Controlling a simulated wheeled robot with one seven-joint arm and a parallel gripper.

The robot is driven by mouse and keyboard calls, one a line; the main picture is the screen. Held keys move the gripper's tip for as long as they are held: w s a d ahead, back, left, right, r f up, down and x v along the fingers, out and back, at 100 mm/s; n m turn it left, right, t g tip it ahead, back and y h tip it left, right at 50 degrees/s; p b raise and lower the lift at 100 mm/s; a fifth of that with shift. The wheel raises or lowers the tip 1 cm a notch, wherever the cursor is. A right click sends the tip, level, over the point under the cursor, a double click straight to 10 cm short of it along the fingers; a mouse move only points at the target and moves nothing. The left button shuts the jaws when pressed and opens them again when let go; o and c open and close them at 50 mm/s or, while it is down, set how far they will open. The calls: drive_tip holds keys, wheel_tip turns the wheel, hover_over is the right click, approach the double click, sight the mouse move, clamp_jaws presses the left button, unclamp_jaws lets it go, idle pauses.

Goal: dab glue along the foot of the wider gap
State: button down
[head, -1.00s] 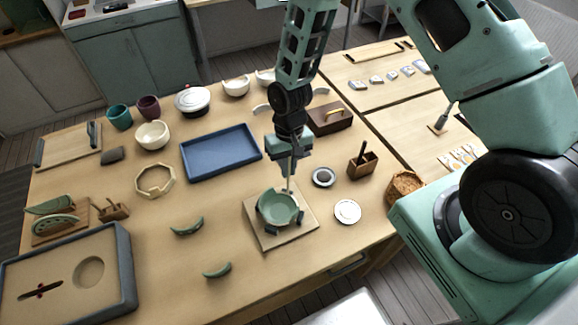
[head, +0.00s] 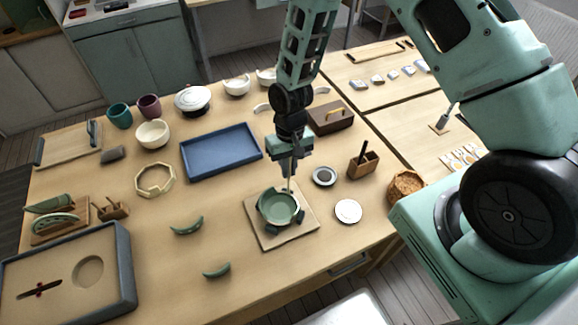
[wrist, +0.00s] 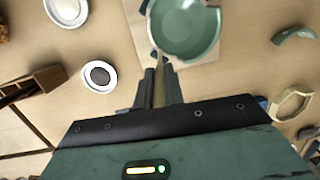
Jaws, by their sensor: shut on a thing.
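A green bowl (head: 278,208) with gaps in its wall sits on a square board (head: 262,232), held between small dark supports. The bowl also shows in the wrist view (wrist: 188,28), with gaps at its near rim. My gripper (head: 288,172) is above the bowl's far edge, pointing down. It is shut on a thin pale stick (wrist: 159,88), whose tip reaches the bowl's near rim in the wrist view. I cannot tell whether the tip touches the bowl. Two loose green shards, one left (head: 187,226) and one lower (head: 217,270), lie on the table.
A blue tray (head: 221,152) lies behind left. An octagonal frame (head: 155,179) lies farther left. The table between shards and board is clear.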

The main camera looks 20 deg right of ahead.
drive_tip(key=shift+r, duration=0.2)
idle(0.3)
drive_tip(key=shift+a, duration=0.1)
drive_tip(key=shift+w+a+r, duration=0.1)
drive_tip(key=shift+w+a, duration=0.6)
drive_tip(key=shift+a, duration=0.05)
drive_tip(key=shift+f, duration=0.35)
idle(0.8)
drive_tip(key=shift+r, duration=0.4)
wheel_tip(320, 180, up, 8)
drive_tip(key=p, duration=0.5)
idle(0.6)
drive_tip(key=shift+s+f, duration=0.1)
drive_tip(key=shift+f, duration=0.1)
idle(0.7)
